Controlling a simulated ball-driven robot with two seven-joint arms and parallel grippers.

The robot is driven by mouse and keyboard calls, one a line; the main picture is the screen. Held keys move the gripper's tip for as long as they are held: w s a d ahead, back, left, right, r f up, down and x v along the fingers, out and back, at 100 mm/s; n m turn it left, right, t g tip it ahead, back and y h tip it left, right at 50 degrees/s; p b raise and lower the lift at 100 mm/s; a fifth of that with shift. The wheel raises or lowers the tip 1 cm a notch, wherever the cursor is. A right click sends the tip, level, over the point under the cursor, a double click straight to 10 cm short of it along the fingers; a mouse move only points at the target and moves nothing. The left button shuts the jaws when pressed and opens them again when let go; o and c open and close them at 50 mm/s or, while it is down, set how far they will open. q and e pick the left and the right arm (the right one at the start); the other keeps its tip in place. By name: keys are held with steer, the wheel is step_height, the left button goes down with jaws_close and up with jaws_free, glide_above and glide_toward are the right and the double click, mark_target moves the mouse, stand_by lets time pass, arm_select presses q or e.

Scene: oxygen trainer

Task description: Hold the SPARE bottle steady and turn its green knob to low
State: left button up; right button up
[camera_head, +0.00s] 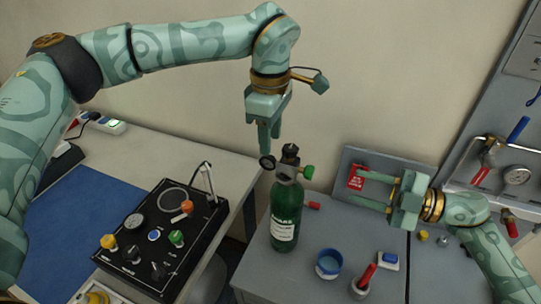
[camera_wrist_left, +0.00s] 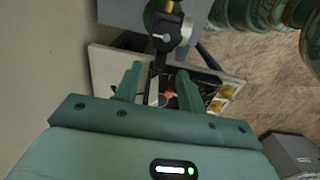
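The green bottle (camera_head: 286,212), with a white label too small to read for certain, stands upright on the grey cabinet top. Its regulator (camera_head: 288,172) has a round gauge on the left and a green knob (camera_head: 308,171) on the right. My left gripper (camera_head: 268,150) points down just above and left of the regulator. My right gripper (camera_head: 357,185) is open and empty, pointing left towards the bottle, right of the knob with a gap.
A black control box (camera_head: 160,240) and blue mat (camera_head: 75,225) lie on the left table. A tool panel (camera_head: 500,150) stands at right.

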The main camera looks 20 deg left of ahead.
mark_target(271, 156)
arm_select(q)
step_height(271, 156, down, 7)
steer(key=shift+r, duration=0.1)
steer(key=shift+c, duration=0.3)
jaws_close()
stand_by(1.2)
